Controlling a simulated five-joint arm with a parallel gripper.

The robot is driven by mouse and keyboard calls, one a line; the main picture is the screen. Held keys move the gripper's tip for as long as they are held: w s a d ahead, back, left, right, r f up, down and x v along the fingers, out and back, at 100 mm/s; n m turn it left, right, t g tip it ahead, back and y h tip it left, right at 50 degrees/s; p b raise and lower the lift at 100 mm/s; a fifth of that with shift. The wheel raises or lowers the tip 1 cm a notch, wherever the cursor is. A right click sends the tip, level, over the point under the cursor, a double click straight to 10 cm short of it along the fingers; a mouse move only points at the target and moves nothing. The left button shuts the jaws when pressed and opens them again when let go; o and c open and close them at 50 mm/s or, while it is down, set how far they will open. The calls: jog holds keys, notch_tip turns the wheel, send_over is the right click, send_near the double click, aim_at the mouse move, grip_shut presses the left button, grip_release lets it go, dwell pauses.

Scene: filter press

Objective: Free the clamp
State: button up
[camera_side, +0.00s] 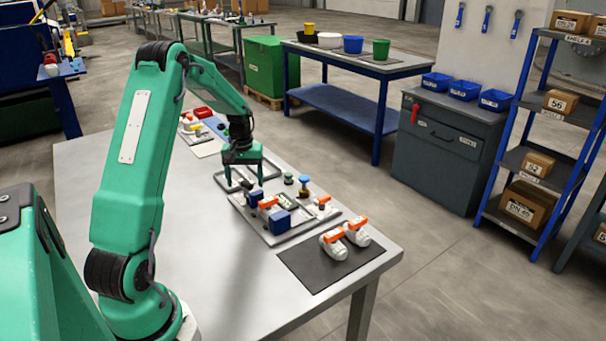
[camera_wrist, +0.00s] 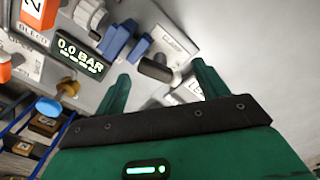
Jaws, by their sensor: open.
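The clamp plate (camera_wrist: 178,42), lettered CLAMP, shows in the wrist view at the top centre. A dark, rounded handle (camera_wrist: 156,71) lies beside it, with blue lever parts (camera_wrist: 128,43) to its left. My gripper (camera_wrist: 166,58) is open, its two green fingers on either side of the dark handle; I cannot tell whether they touch it. In the side view my gripper (camera_side: 244,180) points down over the back of the press panel (camera_side: 277,238). My fingers partly hide the clamp area there.
A display (camera_wrist: 80,58) reads 0.0 BAR. A blue-topped valve knob (camera_side: 304,181) stands on the panel, near a blue block (camera_side: 280,222) and orange-handled parts. Two white items with orange tops (camera_side: 333,240) lie on a dark mat (camera_side: 303,268) at front right. The table's left part is clear.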

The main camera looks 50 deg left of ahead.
aim_at(245, 182)
jog(key=n, duration=0.7)
notch_tip(245, 182, up, 8)
jog(key=shift+r, duration=0.1)
jog(key=s+d+r+m+t, duration=0.1)
jog(key=d+r+m, duration=0.2)
jog(key=d, duration=0.4)
jog(key=s+d+r+m+t, duration=0.1)
jog(key=s+d+r+m, duration=0.1)
jog(key=d+r, duration=0.3)
jog(key=s+d+r+m+t+y, duration=0.1)
jog(key=d+m, duration=0.4)
jog(key=d, duration=0.5)
jog(key=shift+v, duration=1.5)
